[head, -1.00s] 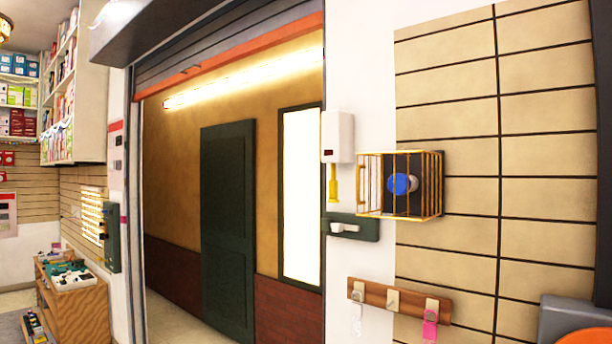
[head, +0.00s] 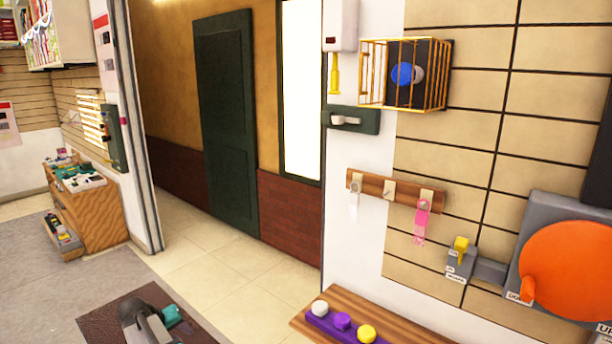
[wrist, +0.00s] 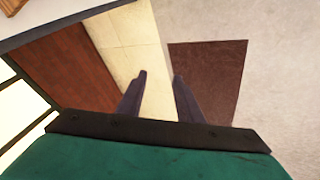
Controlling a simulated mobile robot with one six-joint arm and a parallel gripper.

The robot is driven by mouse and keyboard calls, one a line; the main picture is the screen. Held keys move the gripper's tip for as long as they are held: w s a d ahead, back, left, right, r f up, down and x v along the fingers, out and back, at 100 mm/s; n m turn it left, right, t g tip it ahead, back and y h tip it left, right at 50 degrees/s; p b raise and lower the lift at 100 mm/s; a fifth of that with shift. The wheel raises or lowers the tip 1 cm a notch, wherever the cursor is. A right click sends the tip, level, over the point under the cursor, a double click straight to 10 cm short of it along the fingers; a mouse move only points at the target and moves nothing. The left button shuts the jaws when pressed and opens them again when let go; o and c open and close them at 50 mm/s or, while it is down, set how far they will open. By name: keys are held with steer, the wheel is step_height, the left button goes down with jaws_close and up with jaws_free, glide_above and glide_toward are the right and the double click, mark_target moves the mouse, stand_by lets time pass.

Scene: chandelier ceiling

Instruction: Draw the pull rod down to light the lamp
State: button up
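The likely pull rod is a yellow rod (head: 334,75) hanging below a white wall box (head: 340,25) in the head view, to the right of the doorway. A wire cage stands close to its right. No lamp clearly tied to the rod can be told in the current frames. My gripper (wrist: 159,76) is open in the wrist view, its two dark fingers apart with only floor seen between them. It is not at the rod. Part of my arm shows low in the head view, far below the rod.
A yellow wire cage (head: 372,75) with a blue knob juts from the wall. Below are a green handle plate (head: 368,122), a hook rail (head: 365,188), a yellow switch (head: 461,248), an orange disc (head: 570,265) and a wooden shelf (head: 305,325) with coloured buttons. Floor before the doorway is clear.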

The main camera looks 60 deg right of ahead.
steer(key=s+d+r+m+h, duration=0.2)
steer(key=d+r, duration=0.6)
steer(key=r, duration=0.6)
steer(key=s+d+r+m+h, duration=0.2)
steer(key=d+r, duration=0.7)
steer(key=r, duration=0.4)
steer(key=s+d+r+m+h, duration=0.25)
steer(key=d+r, duration=0.55)
steer(key=r, duration=0.6)
steer(key=m+g+h+p, duration=0.1)
steer(key=m+g+h, duration=0.4)
steer(key=m, duration=0.3)
glide_toward(334, 64)
steer(key=s+v, duration=0.1)
steer(key=v, duration=0.2)
steer(key=shift+w+r+y, duration=0.2)
steer(key=shift+w+y, duration=0.05)
steer(key=shift+w, duration=0.4)
steer(key=shift+d, duration=0.1)
steer(key=p+x, duration=0.5)
steer(key=x, duration=0.8)
steer(key=shift+s+d+r, duration=0.1)
steer(key=shift+s+d, duration=0.05)
steer(key=shift+d, duration=0.15)
